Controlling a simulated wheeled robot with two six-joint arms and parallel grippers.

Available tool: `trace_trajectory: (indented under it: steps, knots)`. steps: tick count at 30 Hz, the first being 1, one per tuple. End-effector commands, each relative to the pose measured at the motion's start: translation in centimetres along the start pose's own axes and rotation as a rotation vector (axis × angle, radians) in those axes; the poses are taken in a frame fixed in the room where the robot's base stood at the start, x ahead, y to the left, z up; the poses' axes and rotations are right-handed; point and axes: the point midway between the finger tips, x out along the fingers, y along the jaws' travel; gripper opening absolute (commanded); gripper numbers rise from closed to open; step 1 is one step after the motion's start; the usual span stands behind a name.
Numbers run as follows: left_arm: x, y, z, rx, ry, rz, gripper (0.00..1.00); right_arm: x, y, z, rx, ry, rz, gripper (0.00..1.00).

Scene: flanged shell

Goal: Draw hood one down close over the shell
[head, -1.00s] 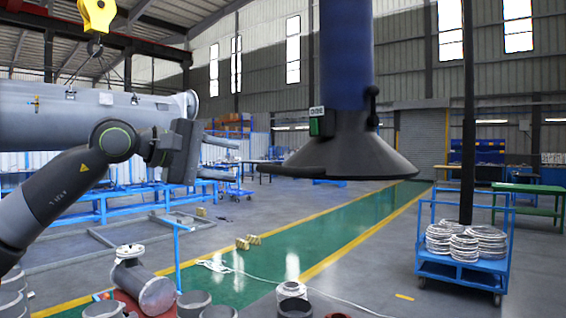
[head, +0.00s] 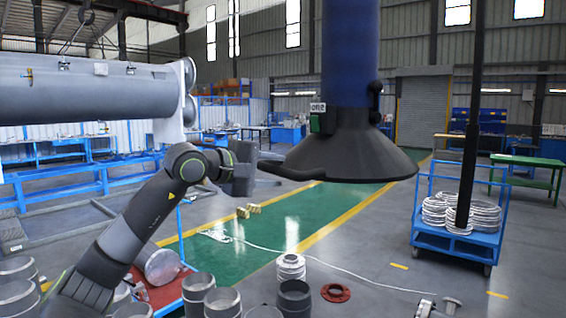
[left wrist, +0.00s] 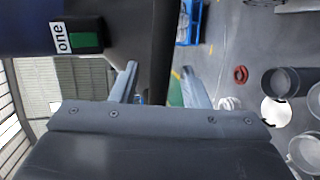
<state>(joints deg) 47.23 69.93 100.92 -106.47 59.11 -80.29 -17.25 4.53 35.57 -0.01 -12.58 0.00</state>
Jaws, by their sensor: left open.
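Hood one is a dark cone (head: 350,150) under a thick blue duct, with a label and a green box on its collar; it hangs in mid-air. A dark bar sticks out from its left side. The label "one" (left wrist: 61,37) shows in the left wrist view. My left gripper (head: 270,168) is open at the bar's end; its fingers (left wrist: 160,85) stand either side of a dark part of the hood, and I cannot tell contact. A short grey flanged cylinder (head: 163,266), seemingly the shell, lies on a red surface below, partly hidden by my arm. My right gripper is out of view.
Several grey rings and cylinders (head: 222,301) stand in front, with a red flange ring (head: 335,292) on the floor. A blue trolley (head: 455,245) with coiled hoses is at right. A large grey vessel (head: 80,92) lies behind my arm.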

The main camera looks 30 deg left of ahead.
Motion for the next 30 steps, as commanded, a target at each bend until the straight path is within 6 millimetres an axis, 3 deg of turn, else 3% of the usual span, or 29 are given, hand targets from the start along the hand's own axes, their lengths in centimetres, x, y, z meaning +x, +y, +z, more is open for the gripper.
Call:
trace_trajectory:
  steps: [9,21,30]
  knots:
    - [2.8,0.1,0.0,-0.001,-0.001,-0.001,0.41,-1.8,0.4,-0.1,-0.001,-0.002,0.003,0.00]
    - [3.2,0.0,0.0,0.001,0.000,-0.001,0.41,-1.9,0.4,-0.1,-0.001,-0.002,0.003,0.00]
    - [3.2,0.0,0.0,0.000,0.000,-0.001,0.02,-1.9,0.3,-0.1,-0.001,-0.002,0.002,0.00]
